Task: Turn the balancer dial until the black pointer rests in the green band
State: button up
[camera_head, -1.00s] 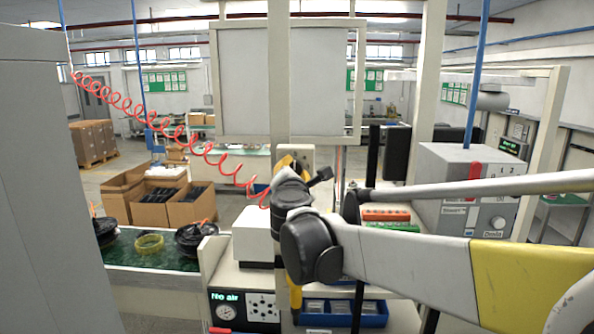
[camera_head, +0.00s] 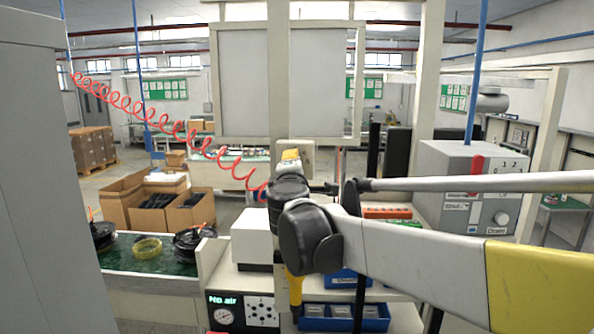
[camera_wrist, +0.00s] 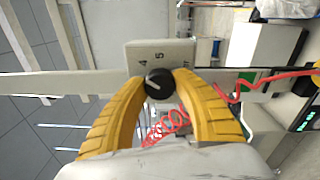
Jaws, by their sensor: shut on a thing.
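The balancer dial (camera_wrist: 158,84) is a round black knob with a white line. It sits on the face of a pale box (camera_wrist: 150,50) marked 4 and 5 in the wrist view. My gripper (camera_wrist: 164,78) has its two yellow fingers shut on the knob, one on each side. In the head view my arm hides the dial; only part of the pale box (camera_head: 308,155) and a bit of yellow (camera_head: 290,154) show beyond my wrist. I cannot make out the black pointer or the green band in either view.
A coiled red hose (camera_head: 165,125) hangs on the left and passes close to my gripper in the wrist view (camera_wrist: 165,127). A panel reading "No air" (camera_head: 240,310) and a blue bin (camera_head: 372,318) lie below. A grey box with a knob (camera_head: 470,185) stands right.

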jog(key=shift+m+b, duration=0.3)
jog(key=shift+m, duration=0.6)
jog(key=o, duration=1.2)
jog(key=s, duration=1.2)
jog(key=shift+f, duration=0.2)
